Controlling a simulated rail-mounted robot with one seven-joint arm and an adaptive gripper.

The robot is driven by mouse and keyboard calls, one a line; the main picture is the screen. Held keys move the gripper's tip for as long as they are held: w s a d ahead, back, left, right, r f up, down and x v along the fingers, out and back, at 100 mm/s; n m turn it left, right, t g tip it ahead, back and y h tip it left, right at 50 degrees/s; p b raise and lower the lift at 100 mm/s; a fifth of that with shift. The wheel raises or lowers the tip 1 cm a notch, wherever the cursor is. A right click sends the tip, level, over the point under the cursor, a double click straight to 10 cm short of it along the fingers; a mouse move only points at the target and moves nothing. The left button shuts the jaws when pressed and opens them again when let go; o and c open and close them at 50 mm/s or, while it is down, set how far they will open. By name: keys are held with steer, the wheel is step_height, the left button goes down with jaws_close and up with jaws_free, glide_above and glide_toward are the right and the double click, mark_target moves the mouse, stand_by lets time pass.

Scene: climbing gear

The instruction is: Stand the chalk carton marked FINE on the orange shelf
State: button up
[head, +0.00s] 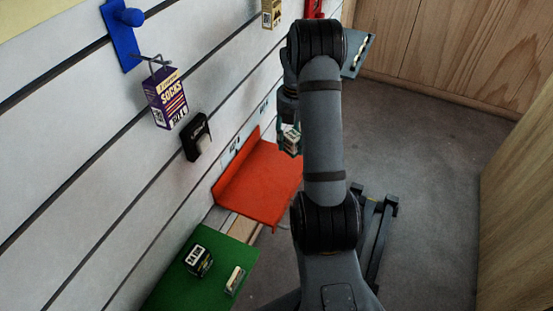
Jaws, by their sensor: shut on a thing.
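The orange shelf (268,182) juts from the slatted wall at the middle of the head view, and the visible part of its top is bare. My gripper (290,146) is shut on a small pale carton (291,138) at the shelf's far right corner in the picture. My arm hides part of the gripper and the shelf's right edge. The marking on the held carton is too small to read. I cannot tell whether the carton touches the shelf or is above it.
A purple socks box (166,98) hangs from a hook on a blue bracket (122,40). A black bracket (196,138) juts out left of the orange shelf.

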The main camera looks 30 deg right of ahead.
steer(key=w+a+f, duration=0.2)
steer(key=a, duration=0.1)
steer(key=shift+w+a+f, duration=0.3)
steer(key=shift+f, duration=0.1)
steer(key=shift+f+b, duration=0.35)
steer(key=shift+f, duration=1.6)
steer(key=shift+f, duration=0.1)
steer(key=o, duration=1.2)
steer(key=shift+o, duration=0.2)
step_height(320, 180, up, 12)
steer(key=p, duration=0.2)
